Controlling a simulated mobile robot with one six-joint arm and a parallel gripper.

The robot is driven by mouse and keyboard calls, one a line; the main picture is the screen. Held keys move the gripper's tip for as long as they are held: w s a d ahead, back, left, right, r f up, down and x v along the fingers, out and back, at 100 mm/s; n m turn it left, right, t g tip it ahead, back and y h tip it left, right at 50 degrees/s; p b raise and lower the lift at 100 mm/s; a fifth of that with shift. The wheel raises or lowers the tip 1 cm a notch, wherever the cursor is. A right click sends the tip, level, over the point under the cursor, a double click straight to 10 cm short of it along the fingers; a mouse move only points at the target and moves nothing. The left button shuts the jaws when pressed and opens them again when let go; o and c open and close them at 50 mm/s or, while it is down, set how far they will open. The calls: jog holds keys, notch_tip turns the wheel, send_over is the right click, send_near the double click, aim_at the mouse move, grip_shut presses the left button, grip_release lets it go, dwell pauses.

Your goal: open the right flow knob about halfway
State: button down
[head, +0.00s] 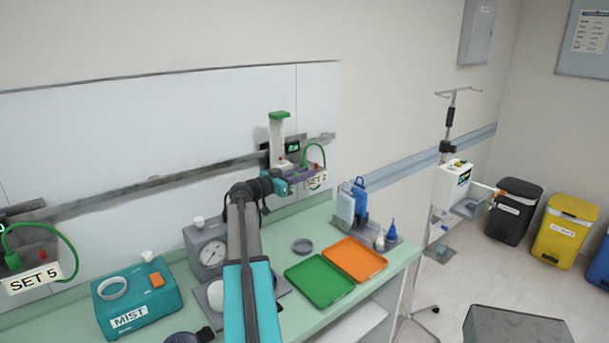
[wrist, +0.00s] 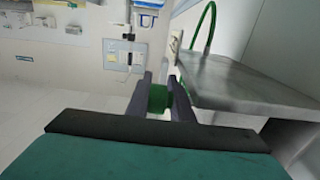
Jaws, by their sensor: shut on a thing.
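The right flow unit (head: 300,172) hangs on the wall rail, with a clear-and-white upright tube (head: 279,135) under a green top, a small lit display (head: 292,147) and a "SET 2" label (head: 316,181). The display figures are too small to read surely. My gripper (head: 284,187) is at this unit's near left side. In the wrist view, a green knob (wrist: 158,98) sits between my two dark fingers, which are shut on it. My gripper hides the knob in the head view, and its turn angle cannot be told.
A left flow unit with a "SET 5" label (head: 35,278) hangs on the same rail. Below my arm, the counter holds a teal MIST box (head: 137,300), a gauge (head: 211,252), a green tray (head: 320,282), an orange tray (head: 355,260) and bottles. A green hose (wrist: 206,22) rises near my gripper.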

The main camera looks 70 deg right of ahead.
jog(key=shift+s+a+f+b, duration=0.1)
jog(key=shift+s+f+b, duration=0.15)
jog(key=shift+b, duration=0.65)
jog(key=h+b, duration=0.1)
jog(key=b, duration=0.3)
jog(key=shift+r+g, duration=0.1)
jog(key=shift+g, duration=0.3)
jog(key=shift+r+b, duration=0.15)
jog(key=shift+b, duration=0.45)
jog(key=c, duration=1.7)
grip_release()
jog(key=shift+a+r, duration=0.1)
jog(key=shift+a, duration=0.05)
jog(key=shift+r, duration=0.1)
jog(key=shift+w, duration=0.1)
jog(key=shift+r, duration=0.15)
